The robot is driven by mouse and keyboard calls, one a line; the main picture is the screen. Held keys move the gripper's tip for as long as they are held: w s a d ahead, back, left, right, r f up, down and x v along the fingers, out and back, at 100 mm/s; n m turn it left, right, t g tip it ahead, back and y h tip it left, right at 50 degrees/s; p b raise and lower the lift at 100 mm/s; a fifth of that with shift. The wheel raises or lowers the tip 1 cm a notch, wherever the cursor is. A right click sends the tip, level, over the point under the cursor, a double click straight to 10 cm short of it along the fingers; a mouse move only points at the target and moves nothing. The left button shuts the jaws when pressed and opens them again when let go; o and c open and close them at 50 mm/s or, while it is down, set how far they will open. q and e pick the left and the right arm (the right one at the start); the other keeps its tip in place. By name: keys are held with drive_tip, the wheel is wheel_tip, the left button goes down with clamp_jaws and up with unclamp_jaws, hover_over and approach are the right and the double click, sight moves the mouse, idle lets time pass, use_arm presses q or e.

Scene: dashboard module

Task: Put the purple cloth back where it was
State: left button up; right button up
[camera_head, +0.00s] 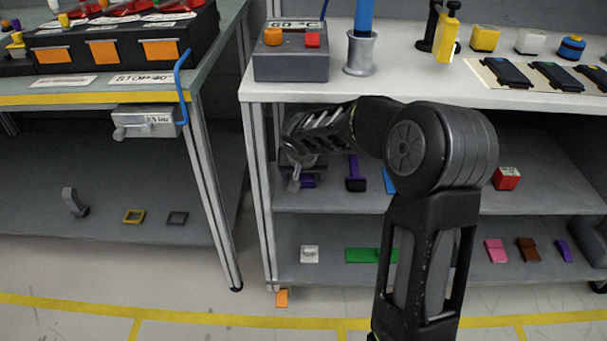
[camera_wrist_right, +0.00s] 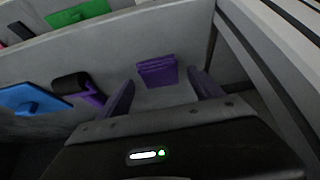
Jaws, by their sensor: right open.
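The purple cloth (camera_wrist_right: 157,70), a small folded piece, lies on the middle shelf in the right wrist view. My right gripper (camera_head: 295,182) reaches into the left end of that shelf. In the wrist view its two fingers (camera_wrist_right: 162,90) are apart, with the cloth ahead of the gap between them. Nothing is held between the fingers. My left gripper is not in view.
A black and purple tool (camera_head: 355,178) and a blue item (camera_wrist_right: 33,99) lie beside the cloth on the shelf. A shelf post (camera_head: 262,190) stands close to the left. The worktop (camera_head: 420,88) overhangs my arm. The lower shelf holds a green piece (camera_head: 362,255).

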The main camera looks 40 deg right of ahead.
drive_tip(key=p+v, duration=0.2)
drive_tip(key=v, duration=0.9)
